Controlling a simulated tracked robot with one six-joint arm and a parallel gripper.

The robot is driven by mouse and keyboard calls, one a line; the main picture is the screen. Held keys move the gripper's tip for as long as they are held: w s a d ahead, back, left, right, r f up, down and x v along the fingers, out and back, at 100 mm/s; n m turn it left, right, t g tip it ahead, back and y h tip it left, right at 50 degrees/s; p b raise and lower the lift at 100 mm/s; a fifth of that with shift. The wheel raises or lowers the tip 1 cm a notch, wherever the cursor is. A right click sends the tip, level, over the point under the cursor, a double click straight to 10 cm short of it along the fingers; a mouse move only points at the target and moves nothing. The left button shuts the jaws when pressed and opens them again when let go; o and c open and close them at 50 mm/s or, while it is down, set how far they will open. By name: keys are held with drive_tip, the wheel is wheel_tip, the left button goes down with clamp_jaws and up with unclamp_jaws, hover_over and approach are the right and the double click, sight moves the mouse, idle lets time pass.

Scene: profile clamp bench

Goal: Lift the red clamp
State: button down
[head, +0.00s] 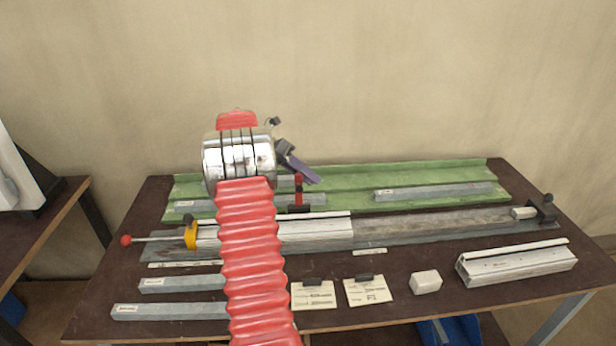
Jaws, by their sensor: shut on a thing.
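The red clamp (299,190) is a small upright red piece with a dark foot, near the middle of the bench in the head view. It shows just below my gripper (304,172), beside the grey bars and the green channel. My gripper is at the end of my red-sleeved arm, with a dark purple finger angled down to the right. It is shut on the red clamp; the contact itself is largely hidden by the finger. I cannot tell whether the clamp's foot is clear of the work below.
A long clamp bed with a yellow clamp (191,236) and a pale profile (315,232) crosses the bench. Grey bars (435,191) lie in the green channel (400,175). Cards (314,297), a white block (426,282) and another profile (515,264) lie in front.

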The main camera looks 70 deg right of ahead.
drive_tip(key=shift+w+a+f, duration=0.2)
drive_tip(key=shift+a+f, duration=0.05)
drive_tip(key=shift+f, duration=0.25)
idle(0.4)
drive_tip(key=c, duration=1.6)
unclamp_jaws()
drive_tip(key=shift+c, duration=0.2)
drive_tip(key=shift+o, duration=0.6)
drive_tip(key=shift+r, duration=0.1)
drive_tip(key=shift+d+r, duration=0.15)
drive_tip(key=shift+r, duration=0.05)
drive_tip(key=shift+r, duration=0.1)
drive_tip(key=v, duration=1.3)
drive_tip(key=shift+w, duration=0.25)
drive_tip(key=shift+r, duration=0.1)
